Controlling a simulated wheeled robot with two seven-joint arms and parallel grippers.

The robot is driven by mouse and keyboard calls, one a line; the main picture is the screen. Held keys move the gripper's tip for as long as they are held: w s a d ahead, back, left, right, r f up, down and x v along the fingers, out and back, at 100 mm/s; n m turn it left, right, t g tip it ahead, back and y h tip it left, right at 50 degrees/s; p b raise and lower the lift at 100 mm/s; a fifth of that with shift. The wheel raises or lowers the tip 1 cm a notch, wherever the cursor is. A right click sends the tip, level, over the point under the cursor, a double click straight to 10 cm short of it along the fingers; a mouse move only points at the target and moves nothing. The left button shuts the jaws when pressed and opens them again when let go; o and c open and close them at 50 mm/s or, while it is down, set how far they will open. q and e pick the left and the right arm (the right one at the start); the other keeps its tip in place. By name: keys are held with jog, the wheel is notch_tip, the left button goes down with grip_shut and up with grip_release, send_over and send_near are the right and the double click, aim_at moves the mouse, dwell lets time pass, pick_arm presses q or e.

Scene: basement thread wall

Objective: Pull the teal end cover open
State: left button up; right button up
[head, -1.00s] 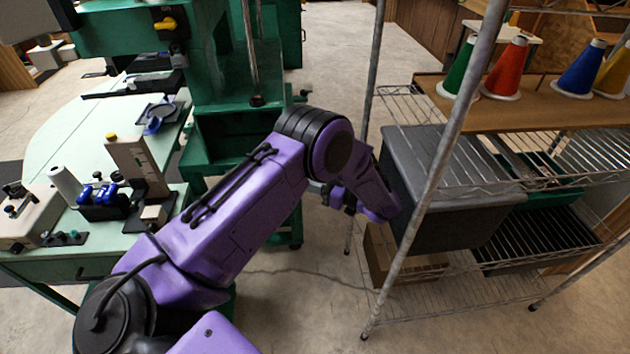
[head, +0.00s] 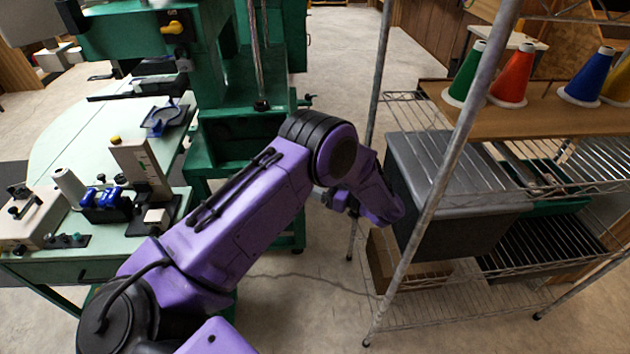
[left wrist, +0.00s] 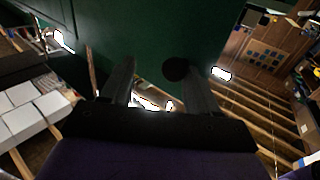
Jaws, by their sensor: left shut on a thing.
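The teal end cover (left wrist: 150,35) shows as a dark green panel filling the top middle of the left wrist view. A dark round knob (left wrist: 177,68) stands out from it. My left gripper (left wrist: 160,78) has its two fingers at the panel, with the knob between their tips, nearer the right finger. It is shut on the knob; the exact contact is dark and hard to see. In the head view my purple left arm reaches in front of the green machine (head: 240,150), and hides most of the gripper and the cover. My right gripper is out of view.
A wire shelf rack (head: 455,180) with a grey bin (head: 440,225) stands close to the right of my left wrist. Thread cones, including a red one (head: 512,75), stand on its board. A pale green table (head: 75,130) is at left. Concrete floor (head: 340,70) is clear behind.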

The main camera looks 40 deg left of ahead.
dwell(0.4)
pick_arm(q)
jog(key=s+d+r+b, duration=0.2)
jog(key=s+d+r, duration=0.6)
jog(key=s+r, duration=0.3)
jog(key=shift+s+d+r, duration=0.15)
jog(key=shift+s+r, duration=0.05)
jog(key=shift+r, duration=0.75)
